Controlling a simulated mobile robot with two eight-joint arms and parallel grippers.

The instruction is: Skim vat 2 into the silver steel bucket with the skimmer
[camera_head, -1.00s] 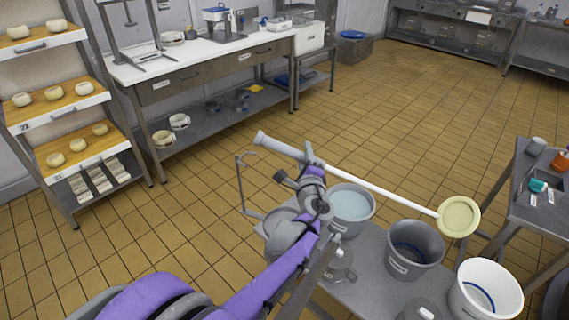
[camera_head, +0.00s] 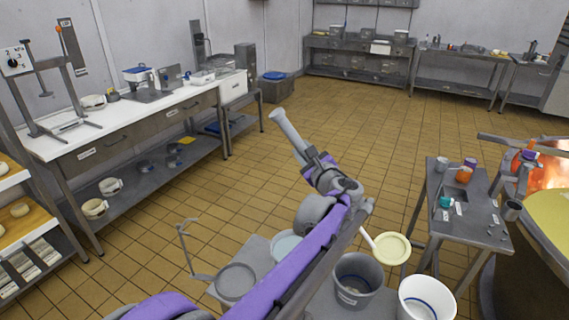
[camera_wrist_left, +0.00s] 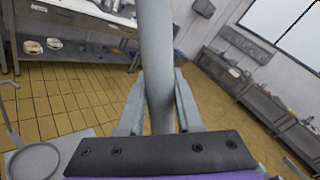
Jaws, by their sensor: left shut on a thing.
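My left gripper (camera_head: 318,166) is shut on the grey handle of the skimmer (camera_head: 284,124). In the left wrist view the handle (camera_wrist_left: 156,50) stands between the two fingers (camera_wrist_left: 159,88). The skimmer's round cream head (camera_head: 392,248) shows beyond my arm, above the floor and behind the buckets in the picture; my arm hides part of the shaft. The silver steel bucket (camera_head: 344,293) stands on a low grey bench, partly hidden by my arm. A copper vat with yellow contents (camera_head: 545,222) is cut off at the right edge; its number is not readable. My right gripper is out of view.
A white bucket (camera_head: 428,300) stands right of the steel bucket; a bucket of pale blue liquid (camera_head: 286,246) stands left. A small table with cups (camera_head: 481,226) stands near the vat, where bright orange glow (camera_head: 550,172) shows. Open tiled floor (camera_head: 350,125) lies behind.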

